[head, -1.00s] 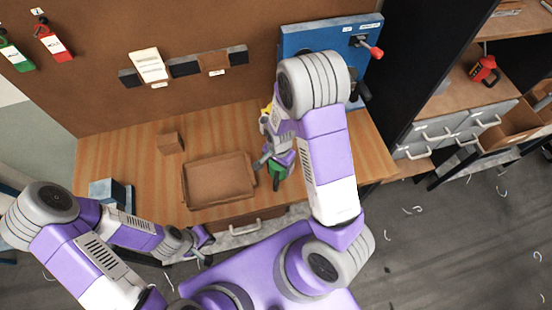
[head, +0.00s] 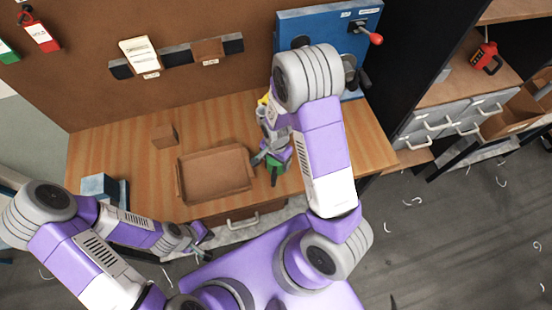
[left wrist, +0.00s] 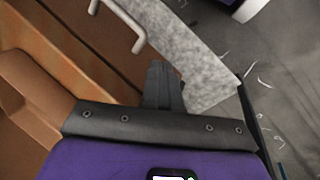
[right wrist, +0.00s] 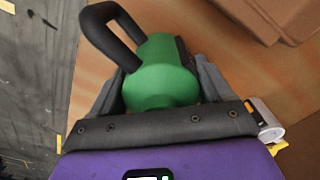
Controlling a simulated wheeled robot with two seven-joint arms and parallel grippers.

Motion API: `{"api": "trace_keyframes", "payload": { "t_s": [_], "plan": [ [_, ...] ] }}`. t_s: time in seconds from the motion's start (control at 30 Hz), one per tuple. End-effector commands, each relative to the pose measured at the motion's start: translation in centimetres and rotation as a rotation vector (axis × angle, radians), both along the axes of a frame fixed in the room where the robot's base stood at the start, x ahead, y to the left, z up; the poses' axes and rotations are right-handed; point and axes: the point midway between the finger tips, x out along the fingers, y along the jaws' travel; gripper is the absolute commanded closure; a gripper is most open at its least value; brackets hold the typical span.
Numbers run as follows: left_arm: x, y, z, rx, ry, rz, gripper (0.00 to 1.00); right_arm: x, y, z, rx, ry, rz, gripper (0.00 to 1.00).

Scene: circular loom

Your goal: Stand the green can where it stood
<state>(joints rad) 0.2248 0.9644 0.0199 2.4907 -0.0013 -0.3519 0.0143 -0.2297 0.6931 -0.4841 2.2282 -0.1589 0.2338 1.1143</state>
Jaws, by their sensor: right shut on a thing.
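The green can (right wrist: 162,78) has a dark looped handle and sits between the fingers of my right gripper (right wrist: 160,92) in the right wrist view. That gripper is shut on it. In the head view the can (head: 274,174) shows partly below the right gripper (head: 271,157), over the front of the wooden table, right of the tray. I cannot tell whether it touches the tabletop. My left gripper (head: 203,238) is off the table's front edge, away from the can. Its fingers are together and empty in the left wrist view (left wrist: 163,85).
A brown tray (head: 184,190) lies on the wooden table (head: 105,160), with a small brown block (head: 165,135) behind it. A blue-grey block (head: 98,186) is at the left. A yellow item (head: 263,100) is partly hidden behind my right arm. A blue panel (head: 300,35) stands at the back.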

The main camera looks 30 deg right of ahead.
Motion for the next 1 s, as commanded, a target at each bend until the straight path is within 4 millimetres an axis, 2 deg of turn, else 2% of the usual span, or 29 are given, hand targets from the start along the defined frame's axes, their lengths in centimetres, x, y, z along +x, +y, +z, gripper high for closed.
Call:
{"api": "trace_keyframes", "payload": {
  "t_s": [0.23, 0.27, 0.37, 0.4, 0.67, 0.77, 1.0],
  "plan": [
    [0.0, 0.0, -0.7, 0.0, 0.0, 0.0, 1.0, 0.0, 0.0, -0.7, 0.0, -0.001, -0.001, 1.0],
    [0.0, 0.0, -0.6, 0.0, 0.0, 0.0, 1.0, 0.0, 0.0, -0.7, 0.0, -0.001, -0.001, 0.18],
    [0.0, 0.0, -0.5, 0.0, 0.0, 0.0, 1.0, 0.0, 0.0, -0.6, 0.0, -0.001, -0.001, 0.03],
    [0.0, 0.0, -0.5, 0.0, 0.0, 0.0, 1.0, 0.0, 0.0, -0.6, 0.0, -0.001, -0.001, 0.0],
    [0.0, 0.0, -0.5, 0.0, 0.0, 0.0, 1.0, 0.0, 0.0, -0.3, 0.0, -0.001, 0.0, 0.0],
    [0.0, 0.0, -0.4, 0.0, 0.0, 0.0, 1.0, 0.1, 0.0, 0.8, 0.0, -0.004, -0.001, 0.0],
    [0.0, 0.0, 0.1, 0.0, 0.0, 0.0, 1.0, 0.1, 0.0, 4.9, 0.001, -0.005, 0.0, 0.0]
  ]
}}
